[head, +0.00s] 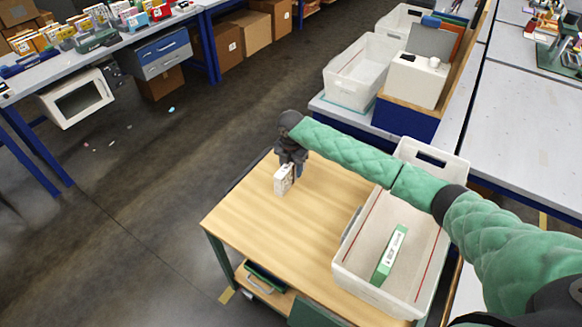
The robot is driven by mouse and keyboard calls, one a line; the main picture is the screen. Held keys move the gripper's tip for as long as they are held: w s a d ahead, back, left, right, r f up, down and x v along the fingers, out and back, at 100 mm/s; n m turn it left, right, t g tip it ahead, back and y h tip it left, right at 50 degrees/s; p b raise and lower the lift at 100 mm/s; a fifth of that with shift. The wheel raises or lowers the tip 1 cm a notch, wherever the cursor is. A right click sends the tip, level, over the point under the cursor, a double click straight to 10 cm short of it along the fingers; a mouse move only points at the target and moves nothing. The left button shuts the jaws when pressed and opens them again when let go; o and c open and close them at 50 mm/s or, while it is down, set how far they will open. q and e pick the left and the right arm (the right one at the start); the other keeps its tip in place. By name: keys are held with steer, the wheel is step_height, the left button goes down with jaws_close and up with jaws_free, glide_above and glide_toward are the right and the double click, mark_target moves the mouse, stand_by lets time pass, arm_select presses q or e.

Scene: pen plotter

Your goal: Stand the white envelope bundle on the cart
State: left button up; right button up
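My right arm reaches in from the right, and its dark gripper (292,172) points down over the far left part of the wooden cart top (265,215). It appears shut on the white envelope bundle (283,180), a small white block with dark marks on its face. The bundle is upright, at or very near the cart surface; I cannot tell whether it touches. The gripper partly hides its upper part. My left gripper is not in view.
A white tote (354,277) stands on the cart's right side, with a green and white bundle (390,255) lying inside. The cart top's left and front are clear. A bench with white bins (360,67) is behind; a cluttered table (150,32) is at the far left.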

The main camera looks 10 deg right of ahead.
steer(key=shift+r, duration=0.45)
step_height(320, 180, up, 10)
steer(key=b, duration=0.4)
steer(key=shift+r+b, duration=0.1)
steer(key=shift+b, duration=0.2)
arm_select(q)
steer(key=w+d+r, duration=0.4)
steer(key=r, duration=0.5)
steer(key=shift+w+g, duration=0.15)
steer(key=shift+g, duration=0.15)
arm_select(e)
steer(key=shift+r, duration=0.6)
